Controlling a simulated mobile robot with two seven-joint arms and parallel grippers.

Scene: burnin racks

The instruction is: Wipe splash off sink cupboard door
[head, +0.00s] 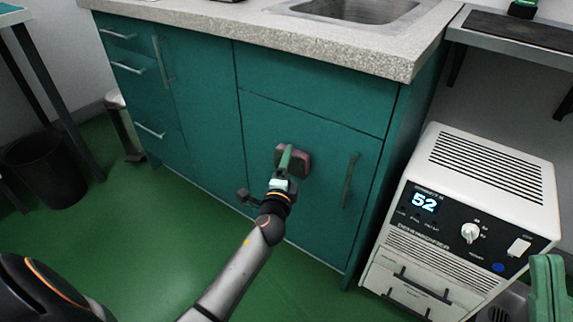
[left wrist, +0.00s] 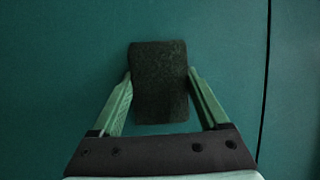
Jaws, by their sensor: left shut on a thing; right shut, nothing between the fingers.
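The teal sink cupboard door (head: 318,200) is closed, below the sink, with a vertical handle at its right side. My left gripper (head: 287,168) is in front of the door's upper middle, shut on a sponge (head: 304,163) with a dark reddish face. In the left wrist view the sponge (left wrist: 160,75) looks dark grey between the green fingers of the left gripper (left wrist: 161,95), up against or very close to the teal panel (left wrist: 60,60). I cannot make out a splash; sponge and arm hide part of the door. My right gripper (head: 547,290) is at the lower right edge, shut and empty.
The speckled countertop (head: 250,38) with the metal sink (head: 355,8) overhangs the cupboard. A white instrument showing "52" (head: 480,180) stands close on the right. The door handle (head: 349,180) sticks out. A black bin (head: 45,168) stands at left. Green floor is open in front.

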